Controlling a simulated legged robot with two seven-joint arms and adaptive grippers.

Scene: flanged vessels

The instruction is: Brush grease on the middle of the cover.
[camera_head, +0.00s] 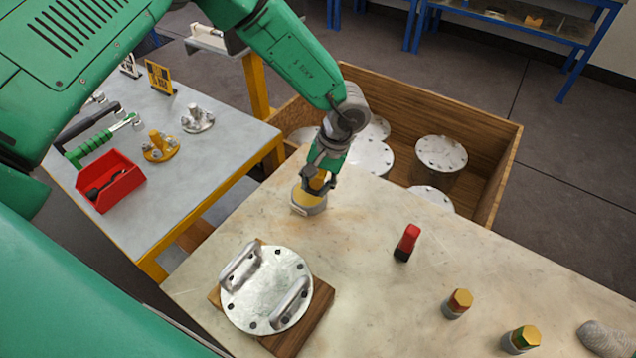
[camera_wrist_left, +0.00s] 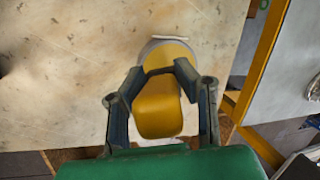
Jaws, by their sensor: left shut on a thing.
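The cover is a round silver metal disc (camera_head: 262,285) with two raised handles and small holes around its rim. It lies on a wooden board near the front of the table. My left gripper (camera_head: 318,187) is beyond it, at the table's far edge. It is shut on a yellow handle, likely the brush, which fills the space between the fingers in the wrist view (camera_wrist_left: 158,105). The handle's lower end is in or over a small grey tub (camera_head: 308,208) with yellow content, likely the grease. The brush's bristles are hidden. My right gripper is out of view.
A red-and-black tube (camera_head: 408,242) and two capped bottles (camera_head: 457,303) (camera_head: 521,339) stand on the stone-topped table at right. A wooden crate (camera_head: 505,160) with metal drums is behind. A side bench at left holds a red tray (camera_head: 110,182). Bare tabletop separates tub and cover.

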